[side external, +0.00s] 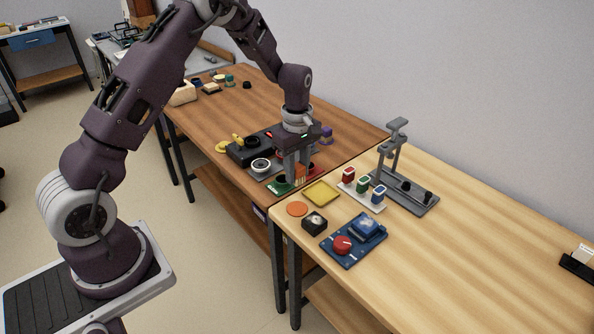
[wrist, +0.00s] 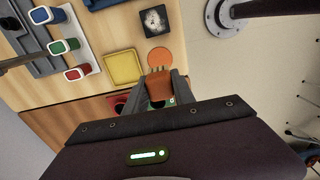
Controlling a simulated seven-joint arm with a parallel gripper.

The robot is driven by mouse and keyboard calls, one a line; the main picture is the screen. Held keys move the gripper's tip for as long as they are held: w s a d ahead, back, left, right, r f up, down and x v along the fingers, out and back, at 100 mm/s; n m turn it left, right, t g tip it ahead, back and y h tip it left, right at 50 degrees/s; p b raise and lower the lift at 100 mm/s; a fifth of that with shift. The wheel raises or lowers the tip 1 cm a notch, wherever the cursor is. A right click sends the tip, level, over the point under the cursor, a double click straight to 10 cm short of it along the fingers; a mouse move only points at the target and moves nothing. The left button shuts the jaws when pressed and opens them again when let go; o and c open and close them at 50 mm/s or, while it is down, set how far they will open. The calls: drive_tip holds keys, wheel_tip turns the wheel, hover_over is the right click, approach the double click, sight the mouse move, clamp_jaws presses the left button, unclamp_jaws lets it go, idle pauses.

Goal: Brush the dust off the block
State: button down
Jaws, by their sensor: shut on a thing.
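My gripper (wrist: 157,90) is shut on an orange-brown brush (wrist: 159,86), whose pale bristles point toward the light table. In the side view, my gripper (side external: 297,168) points down near the seam between the two tables, and the brush (side external: 301,174) shows as an orange patch between the fingers. A small black block (side external: 314,224) with pale marks on its top sits on the light table. It also shows at the top of the wrist view (wrist: 155,21). The brush is apart from this block. I cannot tell whether the pale marks are dust.
An orange disc (side external: 297,209) and yellow tray (side external: 321,193) lie near the block. A blue board (side external: 352,242) with a red knob, a white rack (side external: 362,197) and a grey stand (side external: 405,196) are to the right. A dark device (side external: 248,152) stands on the brown table.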

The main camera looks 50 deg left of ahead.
drive_tip(key=w+d, duration=0.6)
drive_tip(key=d, duration=0.2)
drive_tip(key=r, duration=0.2)
hover_over(371, 219)
drive_tip(key=shift+s+f, duration=0.1)
drive_tip(key=shift+f, duration=4)
drive_tip(key=shift+s+f, duration=0.1)
drive_tip(key=shift+s, duration=1.8)
drive_tip(key=shift+w, duration=2.05)
wheel_tip(371, 219, up, 8)
drive_tip(key=shift+s, duration=0.1)
